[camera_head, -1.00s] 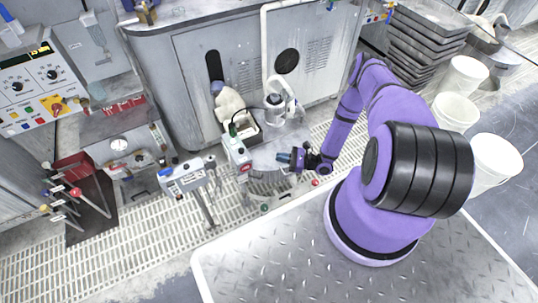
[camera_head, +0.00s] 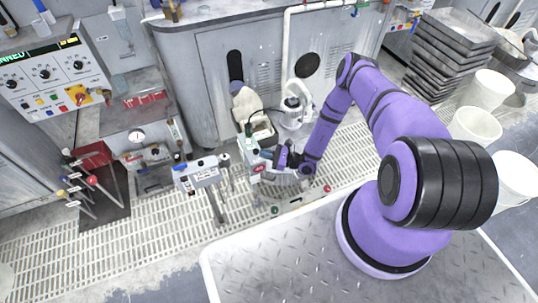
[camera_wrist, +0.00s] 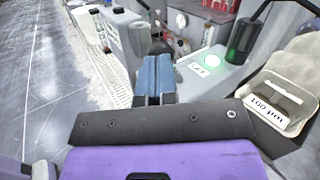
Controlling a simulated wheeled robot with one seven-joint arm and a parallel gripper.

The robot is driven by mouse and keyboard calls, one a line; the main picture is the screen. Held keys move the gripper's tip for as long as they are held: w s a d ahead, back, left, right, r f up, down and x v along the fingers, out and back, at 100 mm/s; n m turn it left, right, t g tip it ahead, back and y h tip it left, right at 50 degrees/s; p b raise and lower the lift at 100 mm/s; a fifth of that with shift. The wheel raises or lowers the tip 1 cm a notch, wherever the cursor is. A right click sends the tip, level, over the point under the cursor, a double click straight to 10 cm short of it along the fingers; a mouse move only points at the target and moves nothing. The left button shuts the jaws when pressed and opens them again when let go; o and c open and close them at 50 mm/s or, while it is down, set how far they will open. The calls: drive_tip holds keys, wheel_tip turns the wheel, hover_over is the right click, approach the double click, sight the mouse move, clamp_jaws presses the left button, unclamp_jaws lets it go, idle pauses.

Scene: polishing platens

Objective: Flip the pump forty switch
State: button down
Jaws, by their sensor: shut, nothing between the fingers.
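A small grey control box (camera_head: 254,153) stands near the middle of the head view, with a red round spot on its front. In the wrist view, a grey housing (camera_wrist: 222,80) carries a pale lit round button, a small label (camera_wrist: 204,69) too blurred to read surely, and a dark green-lit upright part (camera_wrist: 244,40). I cannot tell which part is the pump forty switch. My gripper (camera_head: 279,156) is right beside the box, at its right side. In the wrist view its blue fingers (camera_wrist: 154,72) are shut and empty, pointing at a dark round knob (camera_wrist: 164,46).
A grey box on a post (camera_head: 197,172) stands left of my gripper; it also shows in the wrist view (camera_wrist: 127,34). A white container (camera_wrist: 279,98) with a label is close on the right. White buckets (camera_head: 476,125) stand at the right. Grating floor (camera_head: 150,235) is open at front left.

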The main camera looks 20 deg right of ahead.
drive_tip(key=shift+w+r+m+h, duration=0.3)
drive_tip(key=shift+m+h, duration=0.1)
drive_tip(key=shift+m, duration=0.2)
idle(0.3)
drive_tip(key=w+r+m+g+h, duration=0.1)
drive_tip(key=w+m, duration=0.1)
drive_tip(key=shift+r+m, duration=0.1)
drive_tip(key=shift+m, duration=0.2)
drive_tip(key=shift+w+r+m+g+h, duration=0.2)
drive_tip(key=shift+w+m+g+h, duration=0.5)
drive_tip(key=shift+m+g, duration=0.25)
drive_tip(key=shift+w+m+g, duration=0.55)
drive_tip(key=shift+w+m, duration=0.1)
drive_tip(key=shift+w, duration=0.15)
drive_tip(key=shift+r, duration=0.8)
